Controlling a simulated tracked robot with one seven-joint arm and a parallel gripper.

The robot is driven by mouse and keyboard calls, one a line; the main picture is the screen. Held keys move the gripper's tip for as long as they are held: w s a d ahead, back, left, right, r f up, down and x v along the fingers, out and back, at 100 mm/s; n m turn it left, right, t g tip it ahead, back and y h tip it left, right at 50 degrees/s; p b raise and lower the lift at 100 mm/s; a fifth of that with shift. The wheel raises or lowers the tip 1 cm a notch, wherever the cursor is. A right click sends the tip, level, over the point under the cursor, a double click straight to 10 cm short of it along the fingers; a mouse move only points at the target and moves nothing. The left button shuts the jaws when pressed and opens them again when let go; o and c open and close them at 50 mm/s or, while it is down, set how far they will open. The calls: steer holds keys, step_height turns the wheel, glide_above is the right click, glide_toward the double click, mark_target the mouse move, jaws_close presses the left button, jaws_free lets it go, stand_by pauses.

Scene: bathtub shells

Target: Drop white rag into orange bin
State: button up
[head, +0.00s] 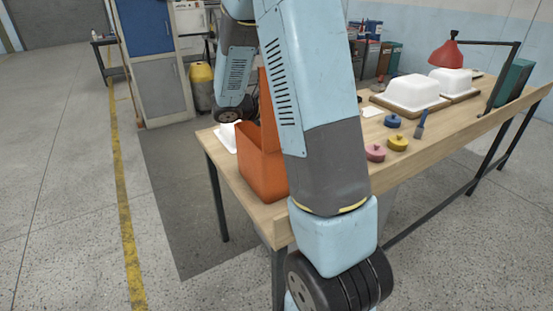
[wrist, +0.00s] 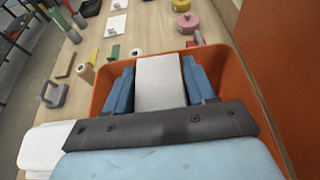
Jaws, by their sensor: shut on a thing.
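The orange bin (head: 262,172) stands at the near left corner of the wooden workbench in the head view. In the wrist view the bin's rim (wrist: 103,85) surrounds my gripper (wrist: 160,80) from behind. The gripper's blue fingers are shut on the white rag (wrist: 160,75), a pale flat piece between them. The rag is over the bin's opening; how deep it hangs cannot be told. In the head view my arm and the bin hide the gripper and rag.
A white shell (wrist: 42,148) lies beside the bin. The bench holds pink (head: 375,152), yellow (head: 397,143) and blue (head: 392,121) round pieces, white tub shells (head: 412,90) and a red lamp (head: 446,55). A grey clamp-like piece (wrist: 55,94) lies near the bench edge.

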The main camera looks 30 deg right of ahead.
steer(key=shift+f, duration=1.3)
steer(key=o, duration=1.1)
steer(key=shift+a, duration=0.1)
steer(key=v, duration=1.3)
steer(key=shift+a, duration=0.3)
